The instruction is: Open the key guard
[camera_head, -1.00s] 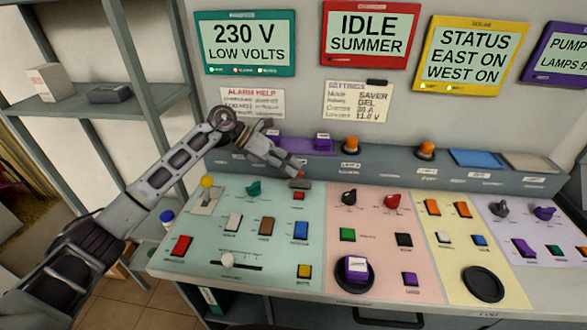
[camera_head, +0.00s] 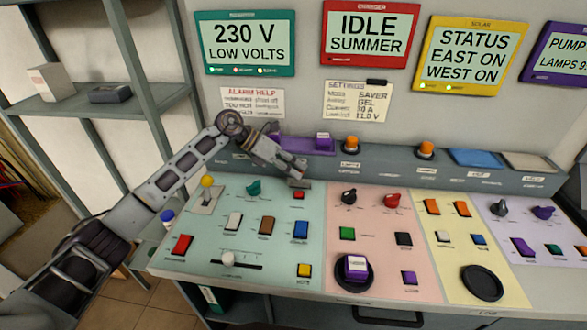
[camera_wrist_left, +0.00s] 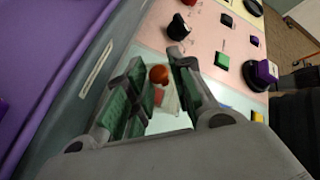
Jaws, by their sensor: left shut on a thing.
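The key guard (camera_head: 299,184) shows as a small grey piece at the back edge of the pale green panel, just behind a red button (camera_head: 299,195). My left gripper (camera_head: 300,172) comes in from the upper left, with its fingertips right at the guard. In the left wrist view, an orange-red rounded knob (camera_wrist_left: 158,74) sits between the fingers of my left gripper (camera_wrist_left: 155,75), which are shut on it. It appears to belong to the guard. The fingers hide most of the guard, so its hinge and exact angle cannot be told. My right gripper is not in view.
A grey ledge (camera_head: 400,172) with orange buttons and a purple block (camera_head: 318,145) runs behind the panel. A yellow-tipped lever (camera_head: 207,182) and a green knob (camera_head: 253,188) stand left of the guard. A black knob (camera_head: 348,196) stands to its right.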

